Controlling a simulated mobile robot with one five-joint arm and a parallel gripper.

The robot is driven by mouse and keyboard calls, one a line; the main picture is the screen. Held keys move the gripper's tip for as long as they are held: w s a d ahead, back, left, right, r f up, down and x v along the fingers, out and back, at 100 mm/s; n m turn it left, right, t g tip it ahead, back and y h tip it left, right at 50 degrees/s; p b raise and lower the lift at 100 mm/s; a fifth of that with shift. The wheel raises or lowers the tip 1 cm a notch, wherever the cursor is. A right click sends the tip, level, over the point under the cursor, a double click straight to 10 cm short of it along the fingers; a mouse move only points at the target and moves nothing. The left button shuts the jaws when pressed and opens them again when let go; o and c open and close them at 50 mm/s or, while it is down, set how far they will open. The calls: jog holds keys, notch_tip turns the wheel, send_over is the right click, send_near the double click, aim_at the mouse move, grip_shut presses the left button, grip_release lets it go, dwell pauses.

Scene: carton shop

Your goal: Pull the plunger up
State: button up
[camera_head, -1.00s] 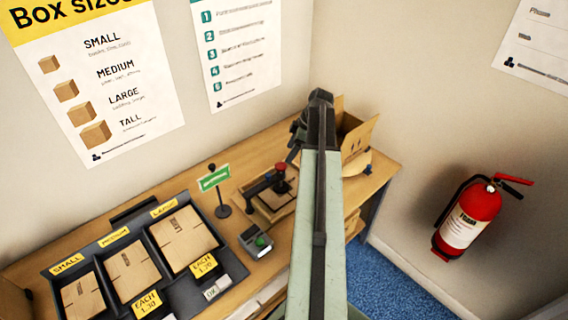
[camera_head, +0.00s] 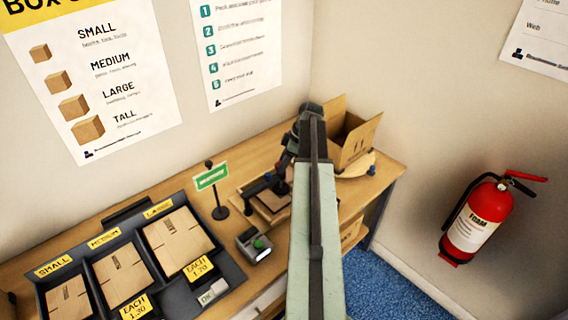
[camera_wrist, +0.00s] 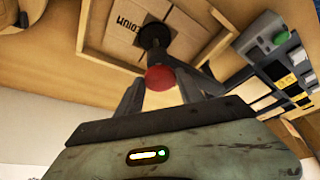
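The plunger's red knob (camera_wrist: 160,78) shows in the wrist view. A black round piece (camera_wrist: 153,36) on a dark stem lies beyond it, over a flat carton marked MEDIUM (camera_wrist: 118,22) in a shallow wooden tray (camera_wrist: 97,62). My gripper (camera_wrist: 160,80) has one finger on each side of the knob, with the fingers apart; firm contact is not visible. In the head view my arm and gripper hide the knob. The black press arm (camera_head: 262,186) and part of the tray (camera_head: 270,218) show left of my arm.
A black carton rack (camera_head: 235,272) is further left. An open box (camera_head: 352,140) stands behind my gripper. A red extinguisher (camera_head: 477,218) hangs at right.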

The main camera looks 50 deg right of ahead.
grip_shut()
notch_tip(320, 180, up, 6)
jog(key=p, duration=0.6)
jog(key=shift+w+f, duration=0.15)
jog(key=shift+f, duration=0.1)
jog(key=o, duration=0.8)
grip_release()
jog(key=shift+c, duration=0.2)
jog(key=shift+r, duration=0.1)
jog(key=p+v, duration=0.7)
jog(key=v, duration=0.1)
